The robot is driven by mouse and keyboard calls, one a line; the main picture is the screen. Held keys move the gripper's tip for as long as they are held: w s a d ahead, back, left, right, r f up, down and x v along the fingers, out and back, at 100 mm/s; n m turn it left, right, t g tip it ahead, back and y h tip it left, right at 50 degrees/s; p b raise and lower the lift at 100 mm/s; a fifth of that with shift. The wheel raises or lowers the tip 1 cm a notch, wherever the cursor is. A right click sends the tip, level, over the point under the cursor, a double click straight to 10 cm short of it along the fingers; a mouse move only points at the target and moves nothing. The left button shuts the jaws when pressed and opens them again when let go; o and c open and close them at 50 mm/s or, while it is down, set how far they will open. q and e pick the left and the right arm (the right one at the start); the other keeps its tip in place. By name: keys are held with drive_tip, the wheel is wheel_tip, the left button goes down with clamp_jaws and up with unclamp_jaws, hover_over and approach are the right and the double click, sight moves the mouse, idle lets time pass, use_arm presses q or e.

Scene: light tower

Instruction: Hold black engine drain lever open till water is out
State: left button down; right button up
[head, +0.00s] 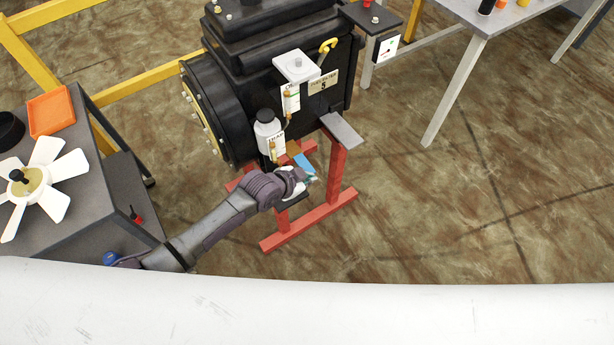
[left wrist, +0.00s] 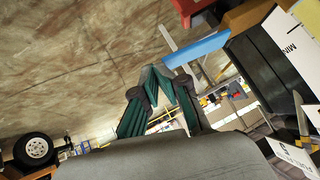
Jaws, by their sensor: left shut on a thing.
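The black engine (head: 270,70) stands on a red stand, with a white bottle (head: 268,130) and small labels on its near side. A blue lever (head: 304,164) sticks out low on the engine, below the bottle. It also shows in the left wrist view as a flat blue bar (left wrist: 197,49). My left gripper (head: 310,180) is at the outer end of the blue lever. In the left wrist view its green-padded fingers (left wrist: 160,72) come together at the lever's end, shut on it. The exact contact is small and partly hidden. No running water can be made out. My right gripper is out of view.
A red stand (head: 310,225) carries the engine. A grey cart (head: 90,215) at left holds a white fan (head: 50,185) and an orange tray (head: 51,112). A grey table (head: 500,22) stands at top right. The floor at right is clear.

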use_arm(q)
drive_tip(key=s+a+r+p, duration=0.1)
drive_tip(key=s+a+r, duration=0.1)
drive_tip(key=r, duration=0.3)
drive_tip(key=s+a+r+p, duration=0.1)
drive_tip(key=s+a+r, duration=0.2)
drive_tip(key=r, duration=0.3)
drive_tip(key=shift+a, duration=0.1)
idle(0.5)
